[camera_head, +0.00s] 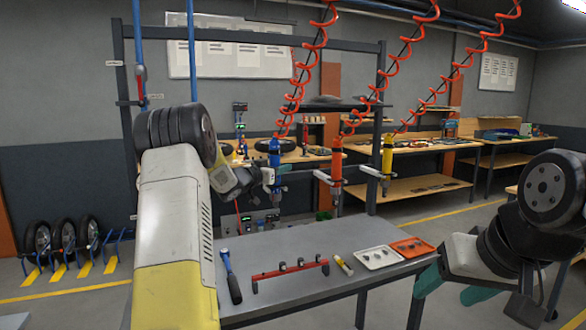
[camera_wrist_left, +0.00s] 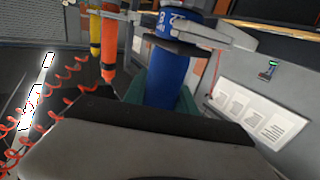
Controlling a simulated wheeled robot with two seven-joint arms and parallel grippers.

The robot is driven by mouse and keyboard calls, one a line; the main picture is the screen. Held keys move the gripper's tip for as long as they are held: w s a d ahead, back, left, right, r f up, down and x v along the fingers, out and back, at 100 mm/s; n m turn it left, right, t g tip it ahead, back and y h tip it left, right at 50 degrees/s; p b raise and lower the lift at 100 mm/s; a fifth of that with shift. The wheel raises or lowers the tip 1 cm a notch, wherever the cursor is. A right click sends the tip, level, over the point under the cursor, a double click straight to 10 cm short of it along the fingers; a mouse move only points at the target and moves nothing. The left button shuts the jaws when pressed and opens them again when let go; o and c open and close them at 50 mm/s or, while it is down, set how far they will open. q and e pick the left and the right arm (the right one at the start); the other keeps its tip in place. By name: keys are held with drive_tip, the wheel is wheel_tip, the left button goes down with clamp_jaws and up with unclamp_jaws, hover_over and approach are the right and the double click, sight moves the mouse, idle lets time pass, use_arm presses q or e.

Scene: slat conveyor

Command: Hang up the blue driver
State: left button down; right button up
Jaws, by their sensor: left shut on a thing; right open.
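The blue driver (camera_head: 275,160) hangs upright under a red coiled hose in the head view, and its body also shows in the left wrist view (camera_wrist_left: 170,78). My left gripper (camera_head: 262,177) is shut on it; its teal fingers (camera_wrist_left: 163,98) lie on both sides of the blue body. A grey forked holder (camera_wrist_left: 215,38) is right at the driver in the left wrist view, with arms on both sides of it. I cannot tell whether the driver rests in the fork. My right gripper (camera_head: 453,287) is open and empty at the lower right, beside the table.
The orange driver (camera_head: 336,160) and the yellow driver (camera_head: 387,160) hang to the right at their holders.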

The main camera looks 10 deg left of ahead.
use_arm(q)
drive_tip(key=shift+f, duration=0.2)
idle(0.7)
drive_tip(key=c, duration=1.1)
unclamp_jaws()
drive_tip(key=shift+o, duration=0.9)
drive_tip(key=shift+f, duration=0.1)
drive_tip(key=shift+f, duration=0.1)
drive_tip(key=s+r+n+g+y, duration=0.1)
drive_tip(key=s+r+n+y, duration=0.2)
drive_tip(key=s, duration=0.6)
drive_tip(key=s+r+n+g+y, duration=0.1)
drive_tip(key=s+r+y, duration=0.25)
drive_tip(key=s, duration=0.65)
drive_tip(key=s+d+f+g, duration=0.2)
drive_tip(key=s+d+f, duration=0.1)
drive_tip(key=s, duration=0.7)
drive_tip(key=s+d+f+g+h, duration=0.1)
drive_tip(key=s+d+f+g, duration=0.2)
drive_tip(key=s, duration=0.7)
drive_tip(key=s+d+f+g+h, duration=0.1)
drive_tip(key=s+d+f+g, duration=0.2)
drive_tip(key=s+d, duration=0.3)
drive_tip(key=s+f, duration=0.1)
drive_tip(key=s, duration=0.3)
drive_tip(key=shift+s+f, duration=0.35)
drive_tip(key=shift+f, duration=0.05)
